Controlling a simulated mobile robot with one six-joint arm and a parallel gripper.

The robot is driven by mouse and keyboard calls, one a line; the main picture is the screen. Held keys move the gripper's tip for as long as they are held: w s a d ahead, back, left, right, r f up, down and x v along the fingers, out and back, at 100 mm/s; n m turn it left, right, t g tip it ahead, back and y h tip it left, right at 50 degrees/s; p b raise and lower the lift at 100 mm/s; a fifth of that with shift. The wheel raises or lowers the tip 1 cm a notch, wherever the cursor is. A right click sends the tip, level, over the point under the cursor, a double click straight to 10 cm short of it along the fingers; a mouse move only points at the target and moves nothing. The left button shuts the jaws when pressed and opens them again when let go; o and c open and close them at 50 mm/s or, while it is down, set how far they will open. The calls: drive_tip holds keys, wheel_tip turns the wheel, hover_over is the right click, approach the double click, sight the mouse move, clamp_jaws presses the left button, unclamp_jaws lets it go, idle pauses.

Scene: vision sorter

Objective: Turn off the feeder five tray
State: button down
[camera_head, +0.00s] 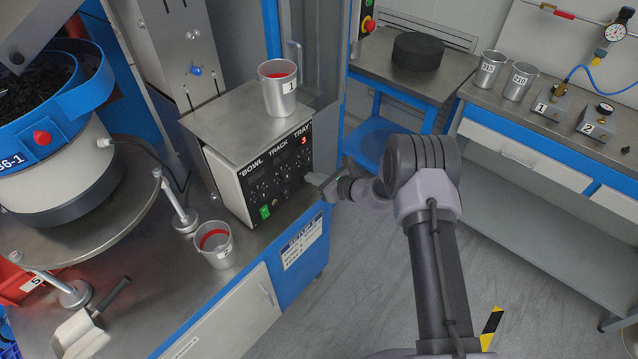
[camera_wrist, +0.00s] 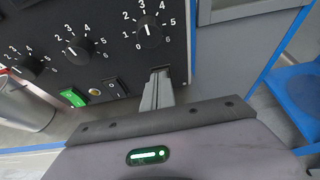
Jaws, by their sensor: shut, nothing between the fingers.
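The feeder control box (camera_head: 262,165) stands on the steel bench, its black panel labelled BOWL, TRACK and TRAY, with a red "3" on its display. The green switch (camera_head: 265,212) is at the lower left of the panel. In the wrist view the panel (camera_wrist: 105,60) shows several numbered dials, including the rightmost dial (camera_wrist: 149,32), the green switch (camera_wrist: 74,97) and a black rocker switch (camera_wrist: 116,89) marked 0 and 1. My gripper (camera_head: 316,182) is shut and empty at the panel's lower right. Its fingertips (camera_wrist: 160,74) are below the rightmost dial; contact is unclear.
A metal cup (camera_head: 278,95) marked 1 stands on the box. Another cup (camera_head: 214,245) stands on the bench left of it. A blue bowl feeder (camera_head: 50,120) is at the left. A side bench (camera_head: 560,130) holds several cups and gauges. Floor lies open below.

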drive_tip(key=shift+w+a+b, duration=0.25)
drive_tip(key=shift+a+b, duration=0.1)
drive_tip(key=shift+b, duration=0.1)
drive_tip(key=shift+r, duration=0.25)
drive_tip(key=shift+r+p, duration=0.6)
drive_tip(key=shift+r, duration=0.15)
